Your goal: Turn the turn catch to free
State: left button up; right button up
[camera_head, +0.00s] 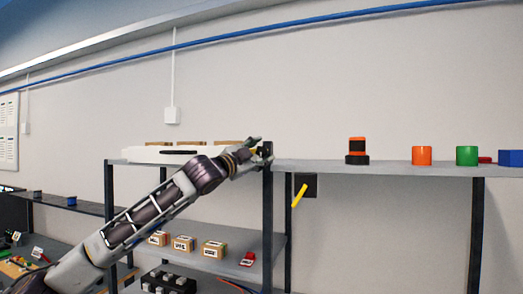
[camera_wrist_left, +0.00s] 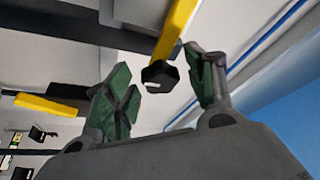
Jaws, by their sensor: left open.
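A yellow lever (camera_head: 299,195) on a black square plate (camera_head: 310,180) hangs below the right-hand shelf board, tilted with its lower end to the left; it looks like the turn catch. My left gripper (camera_head: 259,149) is up at the shelf post, above and left of that lever. In the left wrist view its two green-padded fingers (camera_wrist_left: 158,68) are spread apart. A yellow bar (camera_wrist_left: 176,28) with a black knob (camera_wrist_left: 160,75) at its end shows between and beyond them; I cannot tell whether they touch. A second yellow bar (camera_wrist_left: 48,105) lies further left. My right gripper is out of view.
A dark post (camera_head: 267,220) stands by my gripper. Labelled boxes (camera_head: 213,249) sit on the lower shelf.

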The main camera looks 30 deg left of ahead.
pick_arm(q)
jog(key=shift+w+r, duration=0.1)
jog(key=shift+w, duration=0.5)
jog(key=shift+c, duration=0.2)
grip_shut()
